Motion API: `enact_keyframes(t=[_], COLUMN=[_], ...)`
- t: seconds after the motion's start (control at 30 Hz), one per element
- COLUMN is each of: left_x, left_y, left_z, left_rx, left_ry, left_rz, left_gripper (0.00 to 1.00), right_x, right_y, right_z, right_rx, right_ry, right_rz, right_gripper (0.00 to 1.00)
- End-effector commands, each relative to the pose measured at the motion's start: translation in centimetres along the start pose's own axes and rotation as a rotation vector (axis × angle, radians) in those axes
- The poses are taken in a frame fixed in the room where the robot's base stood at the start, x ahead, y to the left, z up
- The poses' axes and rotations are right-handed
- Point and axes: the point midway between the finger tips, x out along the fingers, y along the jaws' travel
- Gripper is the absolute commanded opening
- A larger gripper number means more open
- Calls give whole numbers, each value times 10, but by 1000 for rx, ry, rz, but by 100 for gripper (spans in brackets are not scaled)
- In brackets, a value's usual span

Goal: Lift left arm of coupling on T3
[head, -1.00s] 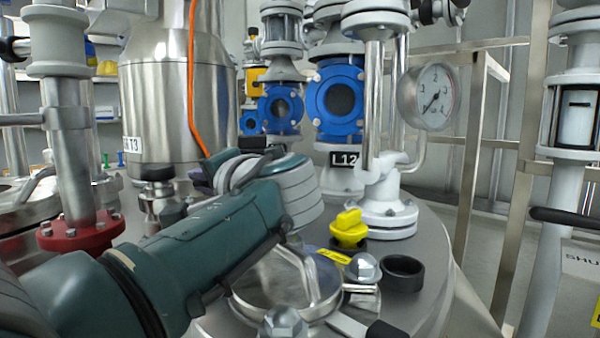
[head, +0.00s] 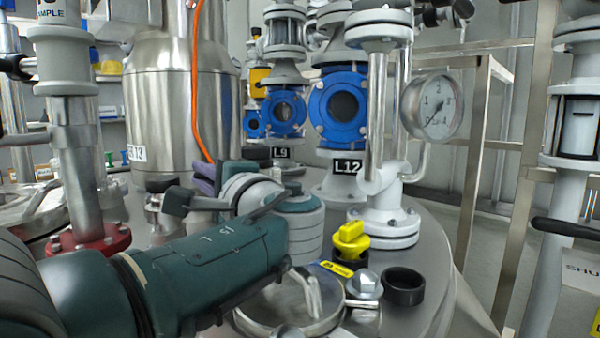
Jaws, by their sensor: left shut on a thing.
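The steel vessel T3 (head: 178,110) stands at the upper left, with its T3 label (head: 134,153) low on its side. A steel coupling (head: 160,212) shows under it, partly hidden behind my forearm and gripper. My left gripper (head: 198,190) reaches in beside the coupling, with its dark fingers just right of it. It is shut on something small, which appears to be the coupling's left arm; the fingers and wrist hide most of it. A purple part (head: 206,177) shows at the fingers; I cannot tell what it belongs to. My right gripper is not in view.
An orange hose (head: 197,100) runs down in front of T3. A red flange (head: 90,240) with a pipe stands at left. Blue sight glasses (head: 340,106), a pressure gauge (head: 437,107), a yellow valve knob (head: 350,240) and a black ring (head: 403,286) lie to the right.

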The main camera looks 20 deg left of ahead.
Motion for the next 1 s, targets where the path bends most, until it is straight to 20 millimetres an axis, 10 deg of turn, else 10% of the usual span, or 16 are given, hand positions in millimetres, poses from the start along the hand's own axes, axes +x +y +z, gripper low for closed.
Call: enact_keyframes(t=[0.3,0.57,1.0], left_x=[0,0,1], left_y=[-1,-1,-23], left_z=[0,0,3], left_rx=[3,2,0], left_ry=[0,0,0], left_rz=[-4,-3,-3], left_gripper=[0,40,41], right_x=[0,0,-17], right_y=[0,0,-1], right_z=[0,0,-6], right_rx=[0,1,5], right_ry=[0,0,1], right_rz=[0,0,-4], right_gripper=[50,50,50])
